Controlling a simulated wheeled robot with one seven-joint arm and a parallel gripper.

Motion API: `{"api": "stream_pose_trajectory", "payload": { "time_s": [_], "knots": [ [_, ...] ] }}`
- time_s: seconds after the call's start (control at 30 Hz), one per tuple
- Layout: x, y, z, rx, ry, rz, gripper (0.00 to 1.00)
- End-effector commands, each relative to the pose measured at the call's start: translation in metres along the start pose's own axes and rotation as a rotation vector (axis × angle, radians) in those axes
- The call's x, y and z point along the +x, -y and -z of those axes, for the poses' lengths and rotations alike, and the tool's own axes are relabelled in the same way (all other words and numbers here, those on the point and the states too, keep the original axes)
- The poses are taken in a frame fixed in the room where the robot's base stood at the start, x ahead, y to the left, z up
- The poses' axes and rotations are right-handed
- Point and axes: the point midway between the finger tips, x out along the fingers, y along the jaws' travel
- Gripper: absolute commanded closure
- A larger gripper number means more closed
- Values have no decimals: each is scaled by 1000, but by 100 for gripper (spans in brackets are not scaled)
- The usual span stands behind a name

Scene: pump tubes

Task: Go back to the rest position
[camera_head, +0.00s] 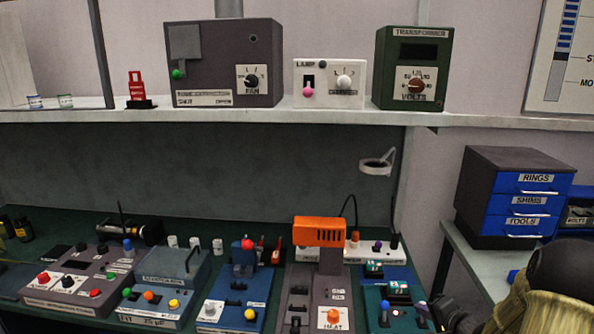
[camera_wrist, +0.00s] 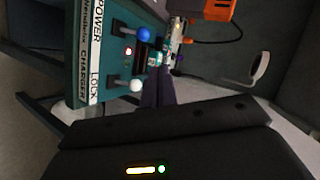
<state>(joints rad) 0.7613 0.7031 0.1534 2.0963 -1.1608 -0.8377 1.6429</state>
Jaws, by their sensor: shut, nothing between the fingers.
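My gripper (camera_head: 440,314) is at the lower right in the head view, partly cut off by the bottom edge and overlapped by my arm. It is beside the right end of the teal charger (camera_head: 399,320). In the wrist view the dark fingers of my gripper (camera_wrist: 160,88) are together with nothing visible between them. They point toward the bench, near the charger (camera_wrist: 112,65), which is labelled POWER and LOCK. The charger has a blue knob, a white knob and a lit red light.
An orange-topped heat station (camera_head: 320,232) stands left of the charger, with a blue device (camera_head: 236,300) further left. A blue drawer cabinet (camera_head: 522,198) stands right, near my arm. A shelf (camera_head: 280,116) with several boxes runs above the bench.

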Motion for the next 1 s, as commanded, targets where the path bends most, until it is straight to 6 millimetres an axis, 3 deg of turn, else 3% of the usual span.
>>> {"api": "stream_pose_trajectory", "payload": {
  "time_s": [0.03, 0.17, 0.4, 0.6, 0.8, 0.9, 1.0],
  "knots": [
    [1, 13, -8, -82, -19, -53, 100],
    [-5, 27, -27, -281, -56, -213, 100],
    [-40, 47, -84, -593, 6, -490, 100],
    [-88, 52, -151, -795, 191, -661, 100],
    [-141, 50, -223, -938, 453, -722, 100],
    [-157, 49, -244, -973, 540, -719, 100],
    [-162, 47, -251, -983, 574, -717, 100]
  ]
}}
